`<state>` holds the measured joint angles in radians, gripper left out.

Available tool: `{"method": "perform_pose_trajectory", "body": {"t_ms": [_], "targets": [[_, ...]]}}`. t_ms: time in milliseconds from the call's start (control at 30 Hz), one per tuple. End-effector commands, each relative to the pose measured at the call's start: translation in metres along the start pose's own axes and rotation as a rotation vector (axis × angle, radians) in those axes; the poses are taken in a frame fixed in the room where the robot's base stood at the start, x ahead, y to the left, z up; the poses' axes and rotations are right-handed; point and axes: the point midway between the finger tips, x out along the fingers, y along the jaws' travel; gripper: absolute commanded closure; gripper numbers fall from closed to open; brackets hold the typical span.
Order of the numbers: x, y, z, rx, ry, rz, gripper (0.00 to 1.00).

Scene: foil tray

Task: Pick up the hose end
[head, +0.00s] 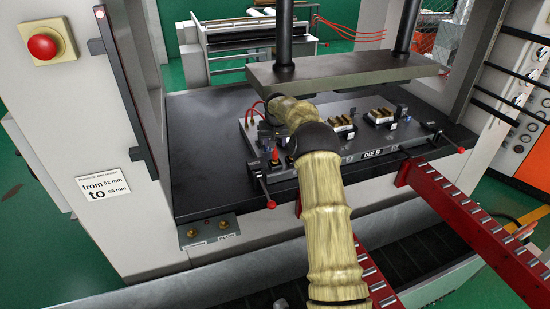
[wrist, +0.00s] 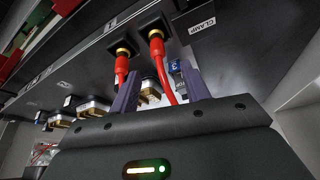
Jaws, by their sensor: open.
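Two red hose ends with brass collars show in the wrist view, a right one (wrist: 157,48) and a left one (wrist: 122,63). Each collar meets a black square block on a dark surface. The right hose runs down between the two purple fingers of my gripper (wrist: 163,80), which is open. The fingers stand apart, and no grip on the hose shows. The left hose passes by the left finger, partly hidden by it. In the head view a red hose loop (head: 253,108) shows left of my sleeved arm; the gripper itself is hidden there.
The die plate (head: 358,153), marked DIE B, lies on the black press table (head: 210,160) under a raised grey plate (head: 345,72). Red-knobbed clamps (head: 270,204) stand at its front. Red roller rails (head: 455,215) reach out at the right. A CLAMP label (wrist: 202,26) sits near the hose ends.

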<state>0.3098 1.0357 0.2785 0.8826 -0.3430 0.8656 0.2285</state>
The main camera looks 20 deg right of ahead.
Motion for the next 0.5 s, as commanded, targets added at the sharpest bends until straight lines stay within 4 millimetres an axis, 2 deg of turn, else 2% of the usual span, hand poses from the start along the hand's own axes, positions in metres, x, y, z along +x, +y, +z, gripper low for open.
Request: {"method": "perform_pose_trajectory", "body": {"t_ms": [233, 500], "targets": [[0.032, 0.0, 0.0, 0.0, -0.001, 0.0, 0.53], [0.038, 0.0, 0.0, -0.001, 0.001, 0.0, 0.53]]}}
